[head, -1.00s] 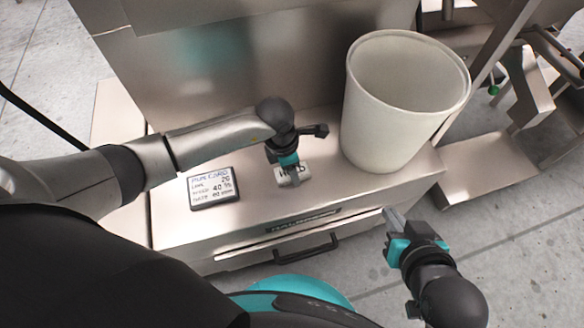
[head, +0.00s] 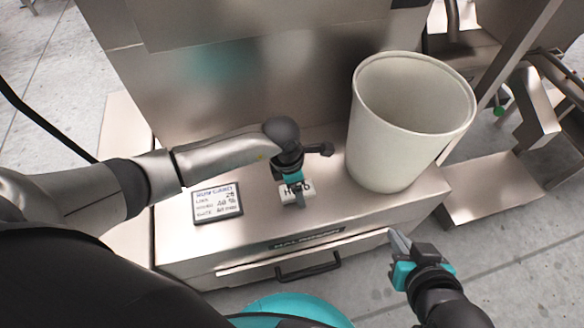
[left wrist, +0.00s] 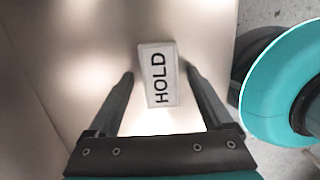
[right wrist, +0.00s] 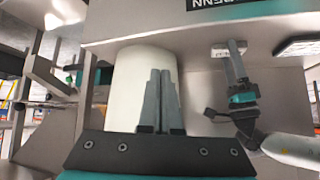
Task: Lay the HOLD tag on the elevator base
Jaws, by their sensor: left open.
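The HOLD tag (head: 285,191) is a small white block with black letters, lying flat on the steel elevator base (head: 262,222). In the left wrist view the tag (left wrist: 158,90) sits between the two dark fingers of my left gripper (left wrist: 159,73), with a gap on each side. My left gripper (head: 299,202) is open and low over the base; in the head view its finger hides part of the tag. My right gripper (head: 396,243) is off the front right of the base, its fingers together and empty in the right wrist view (right wrist: 161,75).
A tall cream bin (head: 395,135) stands on the base right of the tag. A run card (head: 217,203) lies on the base to the left. A black handle (head: 308,267) is on the base's front. Bare base top lies between card and tag.

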